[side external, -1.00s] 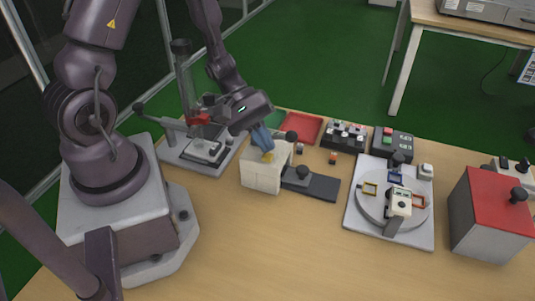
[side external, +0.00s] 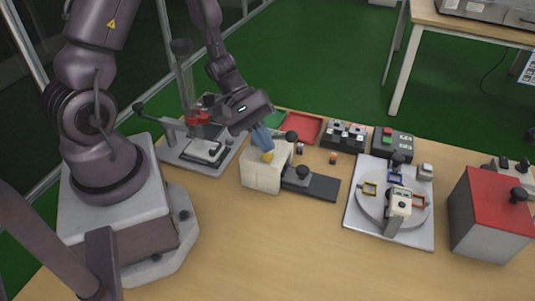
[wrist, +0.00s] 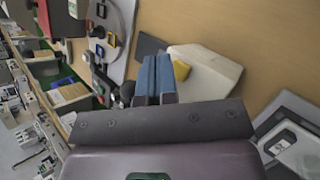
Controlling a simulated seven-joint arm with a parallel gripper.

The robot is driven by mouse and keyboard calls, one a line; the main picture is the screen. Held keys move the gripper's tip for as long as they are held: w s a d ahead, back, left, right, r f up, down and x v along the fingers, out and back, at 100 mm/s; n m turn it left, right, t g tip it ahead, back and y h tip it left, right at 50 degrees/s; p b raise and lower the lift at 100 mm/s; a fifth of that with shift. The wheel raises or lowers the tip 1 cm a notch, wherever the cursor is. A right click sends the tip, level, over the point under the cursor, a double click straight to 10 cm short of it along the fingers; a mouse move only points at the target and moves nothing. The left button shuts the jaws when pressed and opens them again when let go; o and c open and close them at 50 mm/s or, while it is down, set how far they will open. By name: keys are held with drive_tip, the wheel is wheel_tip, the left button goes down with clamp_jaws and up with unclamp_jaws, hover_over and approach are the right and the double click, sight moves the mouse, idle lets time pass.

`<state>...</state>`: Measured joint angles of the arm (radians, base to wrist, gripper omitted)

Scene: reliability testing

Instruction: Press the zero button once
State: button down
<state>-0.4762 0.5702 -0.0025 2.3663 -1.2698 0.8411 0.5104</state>
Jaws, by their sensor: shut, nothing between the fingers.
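My gripper (side external: 264,146) is shut and empty, with its blue fingers angled down over a white block (side external: 260,178). A small yellow piece (side external: 268,157) shows at the fingertips on top of the block; whether they touch is unclear. In the wrist view my blue fingers (wrist: 153,78) are together beside the yellow piece (wrist: 181,70) and the white block (wrist: 212,72). No zero marking is readable. A small white device with a display and a dark round spot (side external: 400,203) stands on a round turntable (side external: 375,212) at right, apart from my gripper.
A dark slide with a black knob (side external: 302,173) adjoins the block. A fixture with red parts (side external: 199,117) stands left. A red tray (side external: 304,127), switch boxes (side external: 345,135) and a red-topped box (side external: 490,205) surround the area. The front table is clear.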

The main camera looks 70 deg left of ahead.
sight(265, 156)
drive_tip(key=shift+f, duration=0.1)
drive_tip(key=shift+f, duration=0.3)
drive_tip(key=shift+f, duration=0.4)
idle(0.8)
drive_tip(key=shift+r, duration=0.85)
drive_tip(key=shift+r, duration=2.5)
